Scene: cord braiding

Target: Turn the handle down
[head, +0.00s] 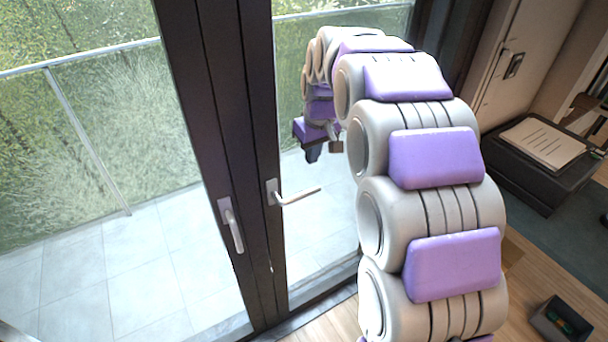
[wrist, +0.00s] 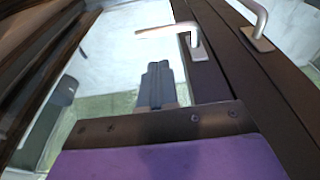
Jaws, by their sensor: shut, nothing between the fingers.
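A door handle (head: 300,195) with a light metal lever sits on the right dark door frame; its lever points sideways to the right, near level. In the wrist view the same handle (wrist: 168,31) shows beyond the fingertips, with its plate at the right. A second handle (head: 232,225) on the left frame hangs downward; it also shows at the top right of the wrist view (wrist: 258,20). My gripper (head: 313,154) is shut and empty, above the right handle's lever in the head view. In the wrist view the dark fingers (wrist: 157,68) appear apart from the lever.
Glass panes flank the dark door frame (head: 222,120), with a tiled balcony (head: 130,275) and railing outside. A dark cabinet (head: 530,175) with a paper on it stands at the right. A small dark box (head: 562,322) is on the wooden floor.

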